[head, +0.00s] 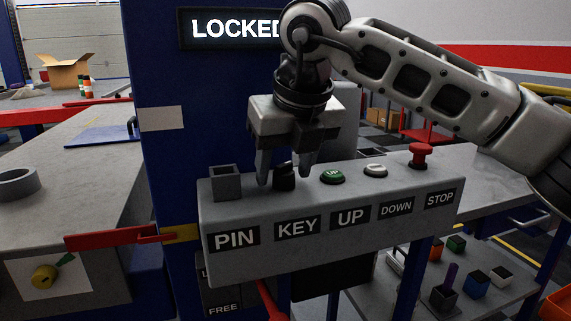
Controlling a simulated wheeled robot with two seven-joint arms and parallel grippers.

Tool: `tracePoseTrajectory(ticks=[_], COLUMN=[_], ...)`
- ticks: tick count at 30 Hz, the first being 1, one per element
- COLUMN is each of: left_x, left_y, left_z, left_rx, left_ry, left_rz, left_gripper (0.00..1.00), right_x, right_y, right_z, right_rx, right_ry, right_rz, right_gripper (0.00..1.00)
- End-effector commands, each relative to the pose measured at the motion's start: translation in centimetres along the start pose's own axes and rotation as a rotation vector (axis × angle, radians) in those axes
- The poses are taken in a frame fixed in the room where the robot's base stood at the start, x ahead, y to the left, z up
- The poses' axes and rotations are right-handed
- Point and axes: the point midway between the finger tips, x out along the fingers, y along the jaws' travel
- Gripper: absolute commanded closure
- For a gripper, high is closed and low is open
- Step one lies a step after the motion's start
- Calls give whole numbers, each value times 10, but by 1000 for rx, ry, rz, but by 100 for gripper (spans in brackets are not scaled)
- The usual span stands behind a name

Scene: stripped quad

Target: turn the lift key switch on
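The grey control box (330,240) carries the labels PIN, KEY, UP, DOWN and STOP. The black key switch (285,183) stands on its top above the KEY label. My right gripper (285,179) points down from above with one finger on each side of the key switch. The fingers look apart from it, with small gaps, so the gripper appears open around it. The key's exact angle is hard to see. A lit sign (235,29) on the blue post reads LOCKED, its right end hidden by my arm. My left gripper is not in view.
On the box stand a grey square socket (226,184), a green UP button (332,177), a white button (375,171) and a red stop knob (419,155). A red lever (112,237) is at the left. A shelf with small coloured blocks is lower right.

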Motion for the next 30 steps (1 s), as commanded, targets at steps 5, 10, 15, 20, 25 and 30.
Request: tracePoseTrajectory(ticks=[5, 10, 15, 20, 25, 30], left_x=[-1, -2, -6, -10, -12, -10], left_y=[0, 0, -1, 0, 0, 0], left_z=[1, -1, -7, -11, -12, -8], left_rx=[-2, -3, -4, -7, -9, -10], left_ry=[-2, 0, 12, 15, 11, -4], left_rz=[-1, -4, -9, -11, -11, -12], left_gripper=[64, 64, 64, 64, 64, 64], right_x=[-2, -24, -65, -104, -137, -155], right_y=[0, 0, 0, 0, 0, 0], right_z=[0, 1, 1, 1, 1, 0], right_rx=[-1, 0, 0, 0, -1, 0], right_ry=[1, -2, -4, -4, -2, 0], right_rz=[0, 0, 0, 0, 0, 0], right_gripper=[49, 49, 49, 49, 49, 49])
